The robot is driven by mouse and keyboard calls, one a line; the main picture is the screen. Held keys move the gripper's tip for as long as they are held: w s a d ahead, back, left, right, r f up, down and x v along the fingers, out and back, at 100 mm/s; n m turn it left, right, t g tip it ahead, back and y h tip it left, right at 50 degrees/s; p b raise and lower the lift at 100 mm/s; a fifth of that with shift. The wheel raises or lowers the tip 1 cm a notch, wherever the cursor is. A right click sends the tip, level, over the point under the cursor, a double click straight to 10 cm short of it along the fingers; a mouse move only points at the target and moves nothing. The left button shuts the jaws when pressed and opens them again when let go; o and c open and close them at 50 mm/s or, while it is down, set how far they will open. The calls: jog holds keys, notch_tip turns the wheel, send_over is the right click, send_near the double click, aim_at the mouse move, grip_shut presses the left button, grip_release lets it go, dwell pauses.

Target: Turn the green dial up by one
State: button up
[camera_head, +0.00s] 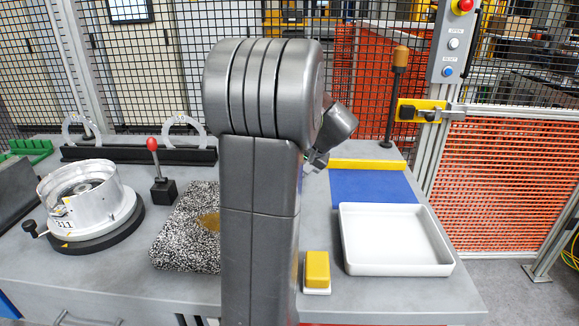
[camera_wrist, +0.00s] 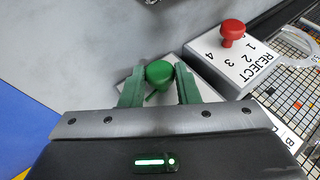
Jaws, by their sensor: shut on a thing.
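In the wrist view the green dial (camera_wrist: 159,74) has a round knob and sits on a white plate, mostly hidden by my gripper. My gripper (camera_wrist: 160,69) has its two green fingers on either side of this knob, shut on it. The dial's pointer and its numbers cannot be read. In the head view my own arm hides both the dial and most of the gripper.
A red dial (camera_wrist: 232,29) stands close by on a white plate marked REJECT, with numbers 1 to 4. The head view shows a white tray (camera_head: 445,268), a yellow block (camera_head: 317,268), a red-knobbed lever (camera_head: 153,144) and a silver housing (camera_head: 105,204) on the bench.

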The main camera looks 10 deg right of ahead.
jog(key=shift+d+f+t+y+b, duration=0.15)
jog(key=shift+t+y+b, duration=0.25)
jog(key=shift+y, duration=0.5)
jog(key=shift+m, duration=0.3)
jog(key=o, duration=0.9)
jog(key=shift+o, duration=0.2)
jog(key=p+v, duration=0.1)
jog(key=v, duration=1.3)
jog(key=shift+w+d+f, duration=0.1)
jog(key=shift+f, duration=0.05)
